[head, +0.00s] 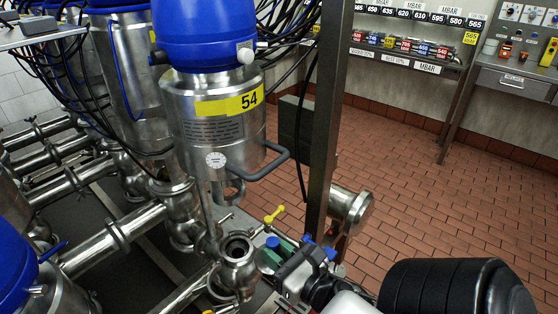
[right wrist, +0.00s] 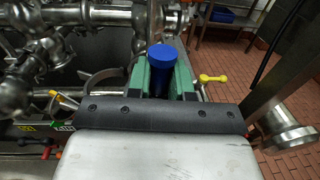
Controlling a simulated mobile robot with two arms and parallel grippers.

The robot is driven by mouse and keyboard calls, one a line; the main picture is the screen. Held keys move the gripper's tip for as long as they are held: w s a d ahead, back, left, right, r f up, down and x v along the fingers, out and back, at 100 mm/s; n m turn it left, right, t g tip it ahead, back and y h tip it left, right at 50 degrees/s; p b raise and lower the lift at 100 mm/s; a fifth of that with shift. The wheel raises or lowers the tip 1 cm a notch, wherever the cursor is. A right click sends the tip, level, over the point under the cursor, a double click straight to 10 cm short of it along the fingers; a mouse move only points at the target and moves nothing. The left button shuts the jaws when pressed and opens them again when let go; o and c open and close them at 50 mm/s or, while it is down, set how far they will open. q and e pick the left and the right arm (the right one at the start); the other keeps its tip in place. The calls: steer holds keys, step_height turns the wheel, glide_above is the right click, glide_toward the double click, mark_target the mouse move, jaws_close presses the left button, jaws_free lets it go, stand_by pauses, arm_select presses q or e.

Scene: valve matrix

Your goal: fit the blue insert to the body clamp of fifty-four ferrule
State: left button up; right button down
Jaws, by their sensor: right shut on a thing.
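My right gripper (head: 271,253) has green fingers and is shut on the blue insert (right wrist: 162,56), a short cylinder with a wide round top. In the right wrist view the insert stands upright between the green fingertips (right wrist: 162,78). In the head view the open steel ferrule (head: 238,250) below the valve labelled 54 (head: 222,105) is just left of the gripper, with a gap between them. A curved steel clamp piece (right wrist: 103,80), which looks like an open body clamp, shows left of the fingers in the right wrist view. My left gripper is not in view.
Steel pipes (head: 110,240) and blue-topped valves crowd the left. A yellow handle (head: 273,214) is just behind the gripper. A steel post (head: 323,120) stands to its right, with a capped pipe end (head: 352,205) beside it.

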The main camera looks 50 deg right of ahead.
steer(key=shift+w+p, duration=2.3)
steer(key=shift+w, duration=3.45)
steer(key=shift+a+f+b, duration=0.25)
steer(key=shift+f+b, duration=1.15)
steer(key=shift+f, duration=0.15)
steer(key=shift+a+f+b, duration=0.2)
steer(key=shift+f+b, duration=1.15)
steer(key=shift+f, duration=0.2)
steer(key=c, duration=0.9)
jaws_free()
steer(key=shift+s, duration=0.1)
steer(key=shift+f, duration=0.2)
steer(key=s+b, duration=0.2)
steer(key=s, duration=0.7)
steer(key=shift+s+f+b, duration=0.1)
steer(key=shift+s+b, duration=0.1)
steer(key=shift+b, duration=0.1)
steer(key=shift+s+r, duration=0.2)
steer(key=shift+s, duration=0.55)
